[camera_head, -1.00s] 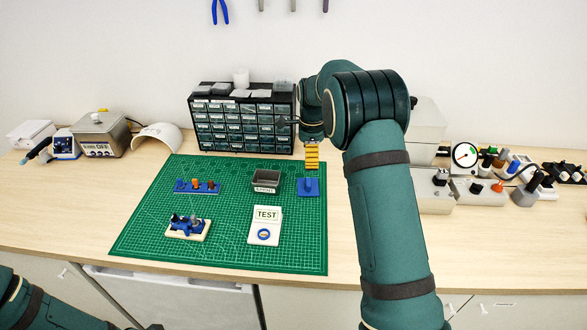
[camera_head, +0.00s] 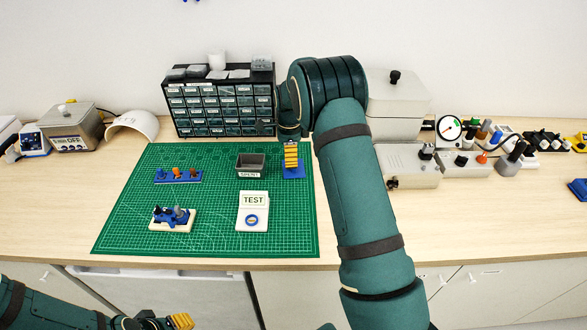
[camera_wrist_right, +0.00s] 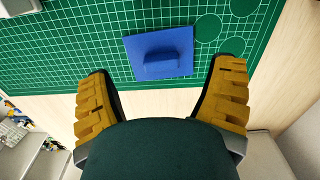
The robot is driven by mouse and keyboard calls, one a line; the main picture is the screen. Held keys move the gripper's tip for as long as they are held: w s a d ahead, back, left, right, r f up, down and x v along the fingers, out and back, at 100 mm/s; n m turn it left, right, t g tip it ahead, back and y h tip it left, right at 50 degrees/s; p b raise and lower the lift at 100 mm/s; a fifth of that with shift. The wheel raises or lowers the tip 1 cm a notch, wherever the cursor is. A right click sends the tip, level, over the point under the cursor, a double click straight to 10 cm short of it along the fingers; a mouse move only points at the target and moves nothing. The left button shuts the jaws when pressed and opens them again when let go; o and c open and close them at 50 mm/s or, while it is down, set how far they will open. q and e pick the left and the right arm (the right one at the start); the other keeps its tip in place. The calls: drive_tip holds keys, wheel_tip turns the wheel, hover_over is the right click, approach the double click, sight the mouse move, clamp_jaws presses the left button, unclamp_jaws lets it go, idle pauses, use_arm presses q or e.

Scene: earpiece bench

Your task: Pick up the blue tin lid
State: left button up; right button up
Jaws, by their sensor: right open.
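The blue tin lid (camera_head: 293,172) is a flat blue square with a raised grip on top. It lies on the green mat (camera_head: 215,235) near the mat's right edge. In the right wrist view the lid (camera_wrist_right: 178,45) lies ahead, between the lines of the two yellow fingers. My right gripper (camera_head: 291,155) points down at the lid and partly covers it in the head view. In the wrist view its fingers (camera_wrist_right: 163,78) are wide apart with nothing between them. My left gripper (camera_head: 180,321) shows only partly at the bottom edge, its opening unclear.
A small grey bin (camera_head: 250,170) and a white TEST stand (camera_head: 253,222) are left of the lid. A black drawer cabinet (camera_head: 220,104) stands behind. Grey boxes (camera_head: 408,165) stand to the right. A blue object (camera_head: 579,188) lies at the far right edge.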

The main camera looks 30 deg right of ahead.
drive_tip(key=f, duration=0.5)
drive_tip(key=shift+s+d, duration=0.15)
drive_tip(key=shift+d, duration=0.05)
drive_tip(key=shift+r, duration=0.1)
drive_tip(key=c, duration=1.1)
wheel_tip(320, 180, up, 10)
